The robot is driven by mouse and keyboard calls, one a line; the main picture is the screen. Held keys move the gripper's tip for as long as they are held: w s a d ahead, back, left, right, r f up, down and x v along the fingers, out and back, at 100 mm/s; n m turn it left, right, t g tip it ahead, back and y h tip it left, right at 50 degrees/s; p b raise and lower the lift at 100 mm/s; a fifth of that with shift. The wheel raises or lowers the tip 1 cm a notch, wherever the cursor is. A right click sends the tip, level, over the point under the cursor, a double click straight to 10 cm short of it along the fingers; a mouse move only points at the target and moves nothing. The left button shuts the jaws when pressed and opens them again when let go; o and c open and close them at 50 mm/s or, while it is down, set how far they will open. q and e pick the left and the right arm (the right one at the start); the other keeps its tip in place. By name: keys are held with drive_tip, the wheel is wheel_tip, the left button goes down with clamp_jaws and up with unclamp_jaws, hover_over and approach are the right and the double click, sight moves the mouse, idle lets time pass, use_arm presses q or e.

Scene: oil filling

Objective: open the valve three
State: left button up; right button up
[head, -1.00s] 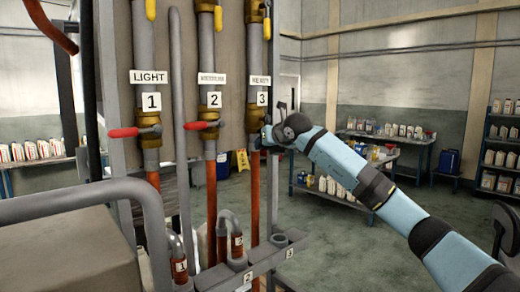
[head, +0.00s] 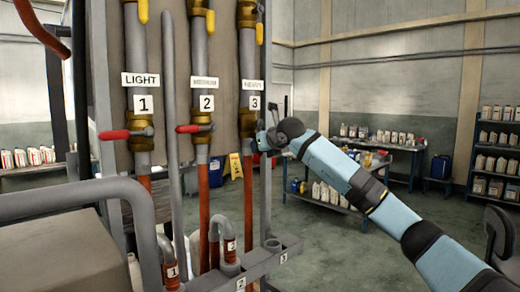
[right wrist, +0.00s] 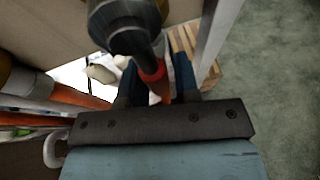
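Valve three is the brass valve (head: 247,123) on the third pipe, under the plate marked 3 (head: 255,102). Its handle is hidden by my right gripper in the head view. In the right wrist view a red handle (right wrist: 153,76) shows between the two dark fingers of my right gripper (right wrist: 158,72). The fingers are apart, with visible gaps beside the handle. In the head view my right gripper (head: 268,140) is right beside valve three. My left gripper is not in view.
Valves one (head: 141,132) and two (head: 201,127) have red handles pointing left. Yellow handles are higher on the pipes. A grey rail (head: 70,194) and box (head: 60,247) stand front left.

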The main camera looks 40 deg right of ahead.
drive_tip(key=shift+o, duration=1.2)
drive_tip(key=shift+w+f, duration=0.1)
drive_tip(key=shift+f, duration=0.05)
drive_tip(key=shift+s, duration=0.2)
drive_tip(key=b+v, duration=0.3)
drive_tip(key=v, duration=1)
drive_tip(key=shift+s, duration=0.25)
drive_tip(key=shift+a, duration=0.1)
